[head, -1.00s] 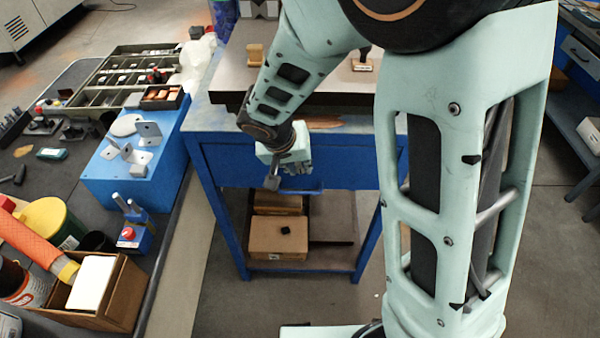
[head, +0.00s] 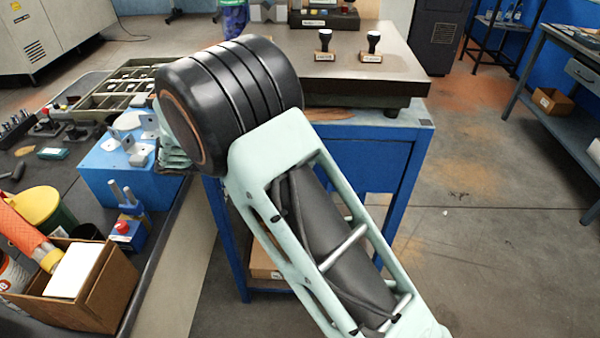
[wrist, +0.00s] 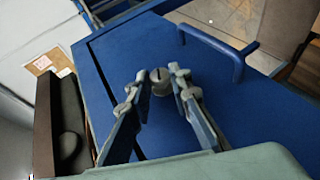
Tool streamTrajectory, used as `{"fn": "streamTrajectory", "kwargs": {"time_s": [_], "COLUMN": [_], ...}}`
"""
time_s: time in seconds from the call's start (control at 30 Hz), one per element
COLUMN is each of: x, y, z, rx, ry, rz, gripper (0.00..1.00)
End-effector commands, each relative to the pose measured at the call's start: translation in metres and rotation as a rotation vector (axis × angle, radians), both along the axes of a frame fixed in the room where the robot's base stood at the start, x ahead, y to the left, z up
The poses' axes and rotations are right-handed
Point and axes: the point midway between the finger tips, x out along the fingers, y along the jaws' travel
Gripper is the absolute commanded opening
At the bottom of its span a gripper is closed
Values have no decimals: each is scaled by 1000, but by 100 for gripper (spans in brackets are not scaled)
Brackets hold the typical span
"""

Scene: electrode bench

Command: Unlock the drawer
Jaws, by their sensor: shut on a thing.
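In the wrist view, the blue drawer front (wrist: 245,115) fills the middle. A small round grey lock (wrist: 159,80) with a dark slot is set on it. My gripper (wrist: 158,84) has its two fingertips on either side of the lock and is shut on it. The slot runs roughly up and down in the picture. The blue bar handle (wrist: 215,46) is to the right of the lock, and the fingers are apart from it. In the head view, my arm hides the gripper, the lock and the handle.
In the head view, the blue bench (head: 385,170) carries a dark-edged surface plate (head: 360,85) with two stamps. A side bench at left holds a blue block (head: 105,172) and a cardboard box (head: 95,300).

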Motion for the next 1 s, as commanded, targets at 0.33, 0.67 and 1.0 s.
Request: {"fn": "streamTrajectory", "kwargs": {"time_s": [0.33, 0.67, 1.0], "x": [0, 0, 1], "y": [2, 1, 1], "z": [-8, -9, -8], "rx": [-278, -414, -444], "ry": [9, 13, 15], "rz": [2, 2, 1], "gripper": [0, 0, 0]}}
